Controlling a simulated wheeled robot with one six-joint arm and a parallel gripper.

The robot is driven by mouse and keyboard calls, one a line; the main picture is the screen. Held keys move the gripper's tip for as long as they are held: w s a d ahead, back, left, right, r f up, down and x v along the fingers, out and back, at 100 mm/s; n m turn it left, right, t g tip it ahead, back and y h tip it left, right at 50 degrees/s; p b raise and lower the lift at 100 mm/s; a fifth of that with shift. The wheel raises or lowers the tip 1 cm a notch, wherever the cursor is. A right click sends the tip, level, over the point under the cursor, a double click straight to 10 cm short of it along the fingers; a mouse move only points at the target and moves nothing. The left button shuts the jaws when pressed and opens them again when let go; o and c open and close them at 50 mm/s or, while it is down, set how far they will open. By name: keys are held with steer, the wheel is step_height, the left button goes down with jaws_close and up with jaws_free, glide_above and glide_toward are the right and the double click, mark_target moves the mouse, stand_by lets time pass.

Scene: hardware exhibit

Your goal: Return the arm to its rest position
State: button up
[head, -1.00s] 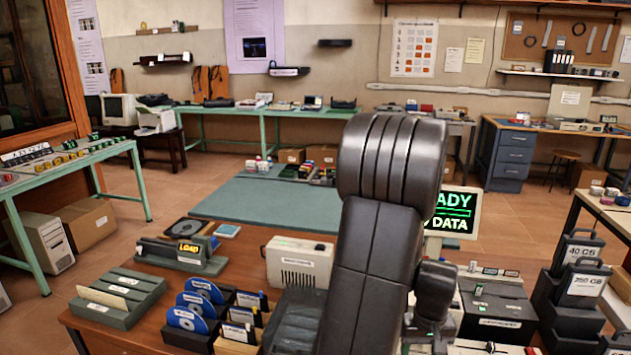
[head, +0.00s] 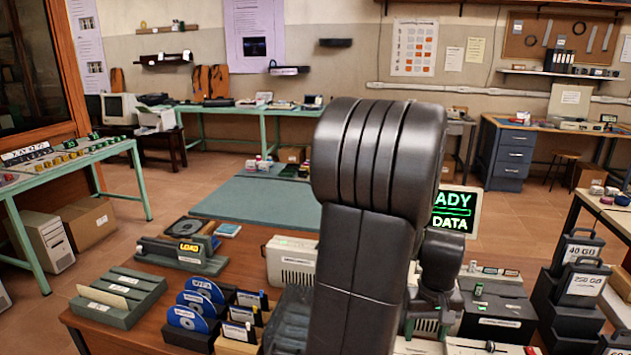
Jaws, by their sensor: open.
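My arm stands upright in the middle of the head view, over the near wooden table. Its dark, ribbed elbow is at the top and a smaller dark joint is at its right. My gripper's fingers are not visible in this view. The arm hides part of a monitor (head: 456,212) with green text that reads "ADY" and "DATA". It also hides part of a beige box (head: 291,262) on the table.
Dark cases (head: 580,285) stand at the right. A green mat (head: 255,202) lies beyond.

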step_height(320, 180, up, 6)
step_height(320, 180, down, 14)
steer(key=shift+r, duration=0.2)
steer(key=m+p, duration=0.1)
steer(key=m, duration=0.3)
steer(key=shift+r, duration=0.1)
steer(key=m+p, duration=0.1)
steer(key=m, duration=0.3)
steer(key=shift+r+p, duration=0.15)
steer(key=shift+p, duration=0.15)
step_height(320, 180, up, 13)
steer(key=shift+a+b, duration=0.15)
steer(key=shift+b, duration=0.15)
